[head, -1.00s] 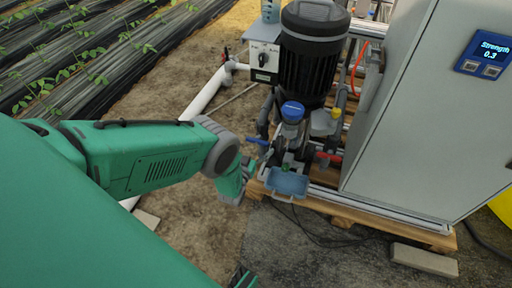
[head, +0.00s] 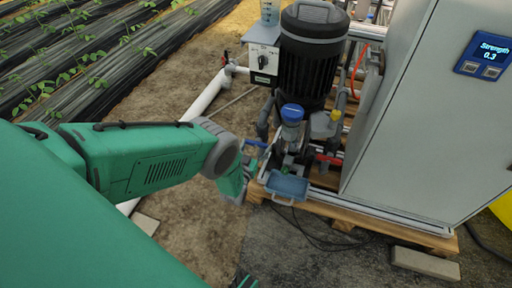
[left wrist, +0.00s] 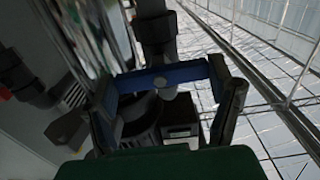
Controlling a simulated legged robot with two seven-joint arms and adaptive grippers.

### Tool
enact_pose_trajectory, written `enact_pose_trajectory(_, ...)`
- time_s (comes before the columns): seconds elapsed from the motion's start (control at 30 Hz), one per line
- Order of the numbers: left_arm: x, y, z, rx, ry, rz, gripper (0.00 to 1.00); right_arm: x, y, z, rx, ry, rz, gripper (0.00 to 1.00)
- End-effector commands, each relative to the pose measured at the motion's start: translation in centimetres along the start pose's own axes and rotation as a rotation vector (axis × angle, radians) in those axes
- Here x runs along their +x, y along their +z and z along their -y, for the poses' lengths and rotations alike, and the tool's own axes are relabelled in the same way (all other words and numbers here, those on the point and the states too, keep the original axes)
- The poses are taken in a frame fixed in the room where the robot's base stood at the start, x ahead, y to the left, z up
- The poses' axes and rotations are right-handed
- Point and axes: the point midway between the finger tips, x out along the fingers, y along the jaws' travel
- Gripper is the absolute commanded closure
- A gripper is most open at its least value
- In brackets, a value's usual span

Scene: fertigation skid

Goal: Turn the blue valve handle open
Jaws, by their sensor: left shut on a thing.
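The blue valve handle (head: 256,144) is a short bar at the left side of the pump pipework in the head view. In the left wrist view the handle (left wrist: 185,72) spans crosswise between the dark fingers, with a round grey stub at its middle. My left gripper (head: 248,167) reaches up to the handle from below and left; its fingertips are small and hard to make out there. In the left wrist view the left gripper (left wrist: 168,82) has one finger at each end of the blue bar and is shut on it. My right gripper is not in view.
A black pump motor (head: 312,55) and a blue-capped filter (head: 291,122) stand beside the handle. A blue tray (head: 287,187) sits below. A grey cabinet (head: 408,125) is at the right, a white pipe (head: 207,97) at the left. Bare soil lies left of the skid.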

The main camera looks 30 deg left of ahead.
Motion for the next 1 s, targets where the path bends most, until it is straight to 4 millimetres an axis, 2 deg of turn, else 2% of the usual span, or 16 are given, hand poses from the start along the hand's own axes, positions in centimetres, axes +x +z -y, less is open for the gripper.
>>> enact_pose_trajectory(0.27, 0.0, 0.2, 0.1, -0.164, -0.004, 0.002, 0.53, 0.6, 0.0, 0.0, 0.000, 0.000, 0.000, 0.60)
enact_pose_trajectory(1.0, -0.1, 0.3, 0.2, -0.862, -0.005, 0.003, 0.53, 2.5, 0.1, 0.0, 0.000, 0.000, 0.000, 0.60)
